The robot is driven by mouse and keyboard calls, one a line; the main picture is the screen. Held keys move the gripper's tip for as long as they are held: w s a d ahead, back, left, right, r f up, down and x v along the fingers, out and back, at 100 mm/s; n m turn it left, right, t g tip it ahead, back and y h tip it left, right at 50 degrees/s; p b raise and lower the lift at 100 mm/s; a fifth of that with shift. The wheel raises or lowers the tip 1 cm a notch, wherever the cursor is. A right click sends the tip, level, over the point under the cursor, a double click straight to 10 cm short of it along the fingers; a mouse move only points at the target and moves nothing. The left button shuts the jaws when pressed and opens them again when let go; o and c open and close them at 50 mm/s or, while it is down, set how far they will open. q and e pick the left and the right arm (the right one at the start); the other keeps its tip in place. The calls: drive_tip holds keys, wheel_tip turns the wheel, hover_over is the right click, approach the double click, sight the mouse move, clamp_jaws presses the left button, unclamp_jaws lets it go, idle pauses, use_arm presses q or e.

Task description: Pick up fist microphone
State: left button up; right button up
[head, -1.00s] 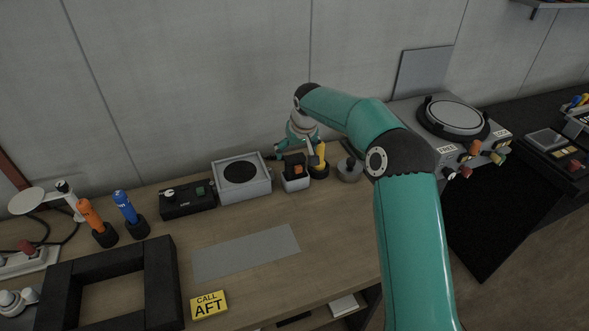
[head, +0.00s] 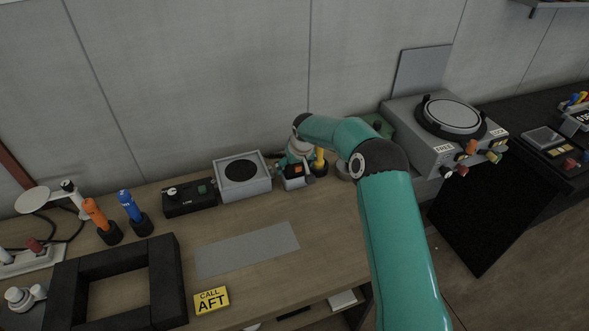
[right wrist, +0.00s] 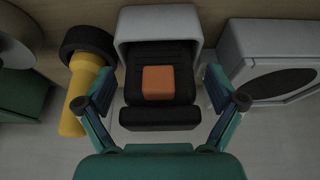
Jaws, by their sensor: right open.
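The fist microphone (head: 298,171) is a black body with an orange square button, seated in a light grey holder (head: 296,184) at the back of the bench. In the right wrist view the microphone (right wrist: 158,117) sits in the middle, with the holder (right wrist: 160,18) around its far part. My right gripper (right wrist: 160,92) is open, one finger on each side of the microphone, with gaps still showing. In the head view my right gripper (head: 293,160) is at the holder and partly covers it. My left gripper is not in view.
A yellow torch (right wrist: 75,100) stands close beside the holder, near one finger. A grey speaker box (head: 242,181) is on the other side. A black control box (head: 190,197), a grey mat (head: 247,249) and a CALL AFT sign (head: 210,301) lie further left.

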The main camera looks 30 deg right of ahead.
drive_tip(key=c, duration=1.3)
drive_tip(key=shift+r, duration=0.1)
drive_tip(key=shift+c, duration=0.2)
